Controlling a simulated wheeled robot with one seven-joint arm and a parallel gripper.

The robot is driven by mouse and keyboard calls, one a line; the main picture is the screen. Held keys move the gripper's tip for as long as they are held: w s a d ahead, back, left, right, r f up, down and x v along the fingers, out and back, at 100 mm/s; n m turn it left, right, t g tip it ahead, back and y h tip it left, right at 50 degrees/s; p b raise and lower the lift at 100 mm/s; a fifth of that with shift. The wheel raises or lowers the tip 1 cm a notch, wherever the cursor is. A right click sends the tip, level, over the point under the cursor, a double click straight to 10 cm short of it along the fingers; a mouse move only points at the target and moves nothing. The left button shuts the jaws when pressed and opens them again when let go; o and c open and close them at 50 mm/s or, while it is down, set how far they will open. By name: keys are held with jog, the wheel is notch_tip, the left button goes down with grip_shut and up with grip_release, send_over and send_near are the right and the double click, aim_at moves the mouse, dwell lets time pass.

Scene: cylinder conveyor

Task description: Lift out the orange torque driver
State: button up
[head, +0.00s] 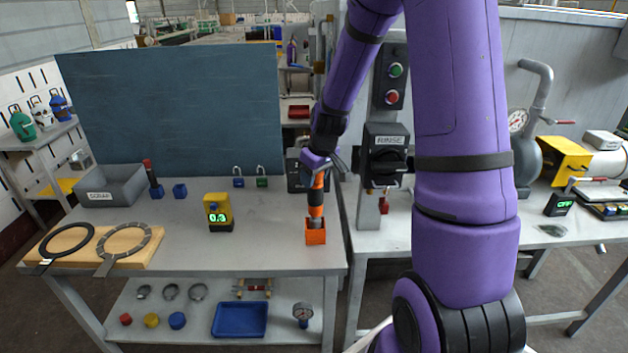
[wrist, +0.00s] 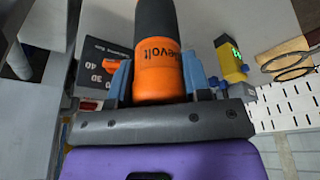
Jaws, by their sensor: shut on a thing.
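The orange torque driver (head: 317,197) stands upright at the front right of the left table, its lower end at the orange holder (head: 316,237). I cannot tell whether its tip is still inside the holder. My gripper (head: 317,164) is above the holder and shut on the driver's upper part. In the wrist view the driver (wrist: 157,70), orange with a dark section and lettering, sits between the fingers of my gripper (wrist: 165,82). The holder is not clearly visible in the wrist view.
A yellow tester (head: 218,212) with a green display stands to the left. A grey bin (head: 111,186), a red-handled tool in a blue holder (head: 153,178) and a wooden board with rings (head: 95,247) are farther left. A dark switch box (head: 386,154) is close on the right.

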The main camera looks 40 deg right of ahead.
jog(key=shift+r, duration=1.25)
